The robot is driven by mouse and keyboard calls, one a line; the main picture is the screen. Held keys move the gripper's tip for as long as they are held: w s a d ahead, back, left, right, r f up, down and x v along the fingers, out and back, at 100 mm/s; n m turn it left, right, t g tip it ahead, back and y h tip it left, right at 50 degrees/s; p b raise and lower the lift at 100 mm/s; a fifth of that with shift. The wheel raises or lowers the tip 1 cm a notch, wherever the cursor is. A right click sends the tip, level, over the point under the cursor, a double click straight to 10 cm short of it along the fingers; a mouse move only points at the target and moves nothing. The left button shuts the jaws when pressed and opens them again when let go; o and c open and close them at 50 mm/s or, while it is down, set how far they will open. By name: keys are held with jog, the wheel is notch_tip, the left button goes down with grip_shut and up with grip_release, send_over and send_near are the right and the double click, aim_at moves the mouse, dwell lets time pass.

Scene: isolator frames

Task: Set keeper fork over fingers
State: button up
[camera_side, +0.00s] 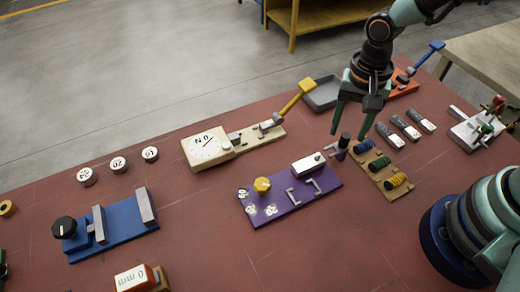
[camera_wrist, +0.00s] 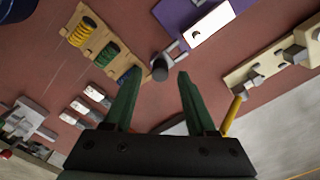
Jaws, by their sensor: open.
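A small dark piece with a black cylindrical knob (camera_side: 345,139) and a grey foot, which looks like the keeper fork, stands on the red table between the purple board and the spring board. In the wrist view its black knob (camera_wrist: 160,70) appears between the fingertips, with grey prongs towards the purple board. My gripper (camera_side: 350,132) is open and points down around or just above the knob; I cannot tell whether it touches. The purple board (camera_side: 290,209) carries a yellow knob, a white block and grey brackets; I cannot tell which parts are the fingers.
Right of the knob is a tan board with coloured springs (camera_side: 378,165), then several grey-white blocks (camera_side: 406,127). A dial gauge board (camera_side: 208,149) with a yellow lever stands left, and a grey tray (camera_side: 322,93) behind.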

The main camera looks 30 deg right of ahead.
aim_at(338, 144)
jog(key=shift+f, duration=1.25)
grip_shut()
dwell(0.6)
